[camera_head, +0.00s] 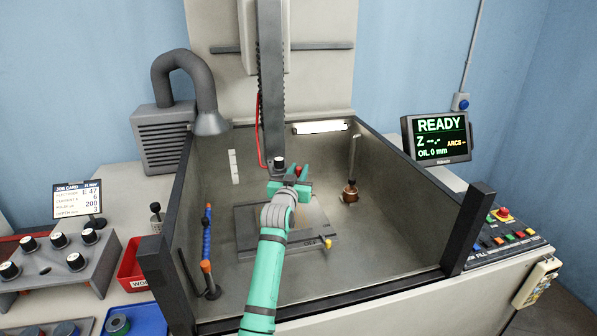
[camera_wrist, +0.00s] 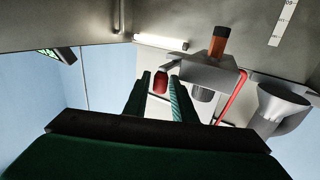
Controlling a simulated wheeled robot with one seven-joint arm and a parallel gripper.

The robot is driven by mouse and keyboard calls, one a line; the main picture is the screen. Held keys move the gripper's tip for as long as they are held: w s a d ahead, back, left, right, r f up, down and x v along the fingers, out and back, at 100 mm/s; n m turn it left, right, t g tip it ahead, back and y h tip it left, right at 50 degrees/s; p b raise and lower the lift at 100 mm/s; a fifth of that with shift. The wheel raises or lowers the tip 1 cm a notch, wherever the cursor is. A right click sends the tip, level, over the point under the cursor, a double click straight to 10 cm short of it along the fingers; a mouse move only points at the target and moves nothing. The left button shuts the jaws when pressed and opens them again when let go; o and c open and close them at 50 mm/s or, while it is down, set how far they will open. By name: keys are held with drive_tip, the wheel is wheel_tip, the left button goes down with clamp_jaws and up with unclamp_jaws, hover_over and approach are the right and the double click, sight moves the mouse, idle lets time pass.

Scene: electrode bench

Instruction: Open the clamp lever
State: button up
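My gripper (camera_head: 290,184) is at the lower end of the machine's vertical column, above the tank floor. The clamp head shows in the wrist view as a grey block (camera_wrist: 204,70) with an orange and black post. The red lever end (camera_wrist: 160,84) appears between my two green fingers in the wrist view. The fingers look open, with a gap on the left side of the red end; I cannot tell whether the right finger touches it. In the head view a small red spot (camera_head: 298,170) shows at the gripper, and my gripper hides most of the clamp.
The tank has a dark front rail (camera_head: 330,300) and corner posts. A grey plate (camera_head: 250,240) lies on its floor below my arm. A copper-based rod (camera_head: 350,190) stands to the right, and blue and orange nozzles (camera_head: 207,235) to the left. A red hose runs beside the column.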

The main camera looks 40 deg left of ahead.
drive_tip(key=shift+w, duration=0.15)
drive_tip(key=shift+c, duration=0.7)
drive_tip(key=shift+a, duration=0.1)
clamp_jaws()
